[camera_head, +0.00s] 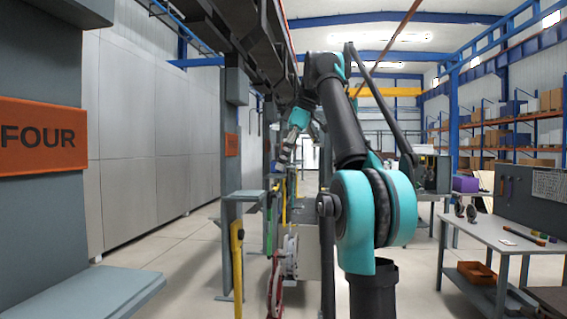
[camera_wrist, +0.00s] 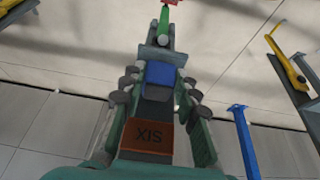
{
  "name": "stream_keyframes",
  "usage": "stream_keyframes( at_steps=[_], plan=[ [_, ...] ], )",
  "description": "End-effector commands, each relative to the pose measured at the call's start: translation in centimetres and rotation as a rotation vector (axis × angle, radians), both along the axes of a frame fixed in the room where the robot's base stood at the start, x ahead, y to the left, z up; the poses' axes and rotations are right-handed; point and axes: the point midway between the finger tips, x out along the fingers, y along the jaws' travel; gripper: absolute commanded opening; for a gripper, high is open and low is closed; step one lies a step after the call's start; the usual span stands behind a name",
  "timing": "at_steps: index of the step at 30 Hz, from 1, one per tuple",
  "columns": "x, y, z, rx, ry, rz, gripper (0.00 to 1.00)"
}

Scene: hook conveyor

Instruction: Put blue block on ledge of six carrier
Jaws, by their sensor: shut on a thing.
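In the wrist view the blue block (camera_wrist: 159,74) lies between the fingertips of my gripper (camera_wrist: 160,86), which is shut on it. Behind it is the grey carrier with an orange sign (camera_wrist: 147,135) that reads SIX upside down. The carrier's grey ledge (camera_wrist: 160,54) shows just beyond the block. I cannot tell whether the block touches the ledge. In the head view my gripper (camera_head: 287,150) is small and far off beside the line of carriers, and the block cannot be made out there.
A nearer carrier with a sign FOUR (camera_head: 40,138) and an empty ledge (camera_head: 90,297) stands at left. Another carrier has an orange sign (camera_head: 231,145) too small to read and a ledge (camera_head: 244,195). Yellow (camera_head: 237,258) and green (camera_head: 271,228) hanging pieces are below. A workbench (camera_head: 490,232) is at right.

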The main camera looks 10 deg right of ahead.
Motion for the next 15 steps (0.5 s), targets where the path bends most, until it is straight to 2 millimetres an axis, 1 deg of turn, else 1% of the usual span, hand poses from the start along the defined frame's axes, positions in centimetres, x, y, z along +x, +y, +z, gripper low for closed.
stream_keyframes(
  at_steps=[2, 11, 12, 15],
  plan=[
    [-0.02, 0.02, -0.36, 0.000, 0.000, 0.000, 0.01],
    [-0.01, -0.01, -0.51, 0.001, -0.001, 0.001, 0.01],
    [0.00, -0.01, -0.58, 0.001, -0.001, 0.001, 0.31],
    [0.00, -0.01, -0.55, 0.001, -0.001, 0.001, 0.44]
  ],
)
